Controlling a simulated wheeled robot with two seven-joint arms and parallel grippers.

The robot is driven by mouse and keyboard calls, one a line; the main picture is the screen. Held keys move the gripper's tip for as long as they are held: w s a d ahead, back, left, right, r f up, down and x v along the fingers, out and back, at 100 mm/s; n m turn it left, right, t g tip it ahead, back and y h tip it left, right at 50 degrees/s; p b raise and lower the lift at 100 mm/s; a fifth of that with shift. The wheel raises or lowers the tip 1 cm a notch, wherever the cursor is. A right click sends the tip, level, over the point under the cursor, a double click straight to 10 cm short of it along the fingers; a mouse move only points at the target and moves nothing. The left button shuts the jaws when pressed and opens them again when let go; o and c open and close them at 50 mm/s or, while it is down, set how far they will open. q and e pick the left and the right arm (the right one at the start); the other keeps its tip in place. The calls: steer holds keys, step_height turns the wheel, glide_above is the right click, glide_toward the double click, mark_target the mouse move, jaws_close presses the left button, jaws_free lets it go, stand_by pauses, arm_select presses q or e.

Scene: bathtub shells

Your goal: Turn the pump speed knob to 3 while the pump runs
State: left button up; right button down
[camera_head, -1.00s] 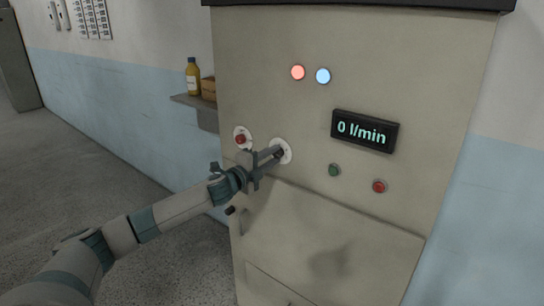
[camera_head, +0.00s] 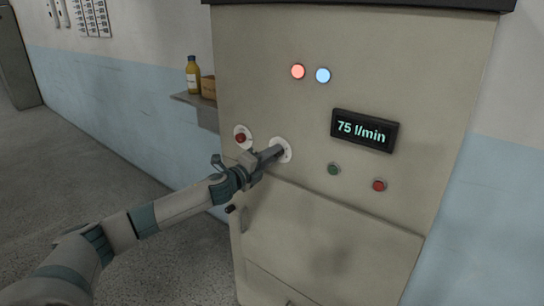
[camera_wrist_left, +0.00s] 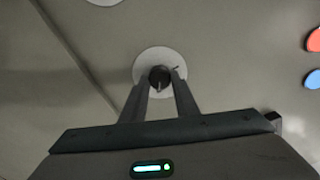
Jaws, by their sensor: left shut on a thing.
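The speed knob is a small dark knob (camera_wrist_left: 159,76) on a round white dial plate (camera_wrist_left: 160,56), on the front of the beige cabinet. My left gripper (camera_head: 278,152) reaches the dial from the lower left, its fingers shut on the knob in the left wrist view (camera_wrist_left: 160,84). In the head view the fingers hide the knob, and the dial plate (camera_head: 286,146) shows around them. The scale figures are too small to read. The display (camera_head: 365,131) reads 75 l/min. My right gripper is not in view.
A red knob on a white plate (camera_head: 240,138) sits just left of the dial. A green button (camera_head: 334,169) and a red button (camera_head: 379,185) are lower right. Red (camera_head: 298,71) and blue (camera_head: 323,75) lamps glow above. A shelf (camera_head: 190,98) holds a bottle (camera_head: 193,75).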

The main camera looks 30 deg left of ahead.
arm_select(q)
steer(key=o, duration=1)
steer(key=shift+f, duration=0.1)
steer(key=shift+o, duration=0.3)
steer(key=shift+s, duration=0.1)
steer(key=s+a+b, duration=0.1)
steer(key=s+b, duration=0.7)
steer(key=s, duration=0.9)
steer(key=shift+a, duration=0.15)
steer(key=shift+s, duration=0.1)
